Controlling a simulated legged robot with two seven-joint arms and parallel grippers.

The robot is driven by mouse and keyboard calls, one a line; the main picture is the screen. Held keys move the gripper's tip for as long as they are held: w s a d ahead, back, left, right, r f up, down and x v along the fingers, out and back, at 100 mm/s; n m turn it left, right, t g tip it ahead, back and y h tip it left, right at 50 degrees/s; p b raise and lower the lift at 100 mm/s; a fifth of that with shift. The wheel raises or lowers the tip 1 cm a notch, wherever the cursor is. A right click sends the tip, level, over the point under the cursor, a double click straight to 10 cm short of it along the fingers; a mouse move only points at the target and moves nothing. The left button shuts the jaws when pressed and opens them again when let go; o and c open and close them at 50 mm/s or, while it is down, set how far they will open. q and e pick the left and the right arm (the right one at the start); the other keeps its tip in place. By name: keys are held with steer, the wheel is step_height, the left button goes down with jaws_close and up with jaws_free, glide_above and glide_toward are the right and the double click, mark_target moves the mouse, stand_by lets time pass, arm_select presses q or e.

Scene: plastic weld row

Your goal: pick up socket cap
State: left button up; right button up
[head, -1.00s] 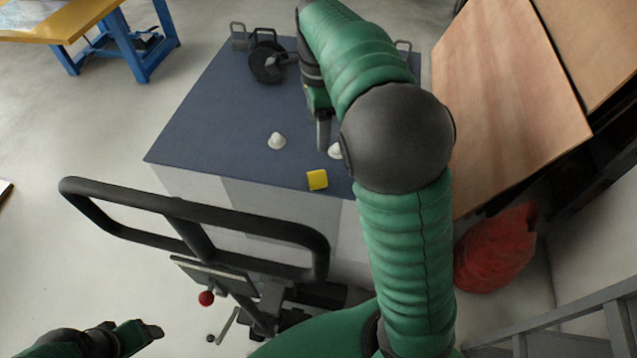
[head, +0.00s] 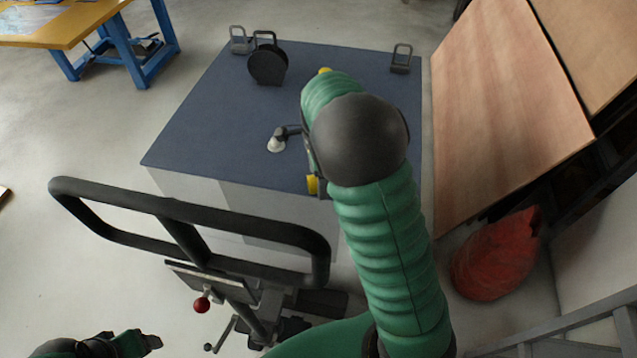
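A small white cap (head: 276,146), which may be the socket cap, stands on the blue tabletop (head: 215,120) left of my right arm. My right gripper (head: 284,132) reaches to it from the right, its dark finger at or over the cap's top. I cannot tell whether it touches or grips the cap. The rest of that gripper is hidden behind my arm. My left gripper (head: 152,342) is low at the left, away from the table, its opening unclear.
A yellow block (head: 312,185) shows partly at the table's front edge beside my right arm. A dark disc (head: 267,65) and metal loops (head: 401,58) stand at the back. A black handrail (head: 190,208) lies in front. The left tabletop is clear.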

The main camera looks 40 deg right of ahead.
steer(key=shift+r, duration=0.1)
steer(key=c, duration=1.4)
steer(key=shift+c, duration=0.2)
steer(key=shift+r, duration=0.55)
step_height(320, 180, up, 2)
steer(key=shift+r+p, duration=0.25)
steer(key=shift+p, duration=0.05)
steer(key=s+a+r, duration=0.1)
steer(key=s+a, duration=0.8)
steer(key=s, duration=0.4)
steer(key=shift+a+r+p, duration=0.15)
steer(key=shift+r+p, duration=0.05)
steer(key=shift+p, duration=0.25)
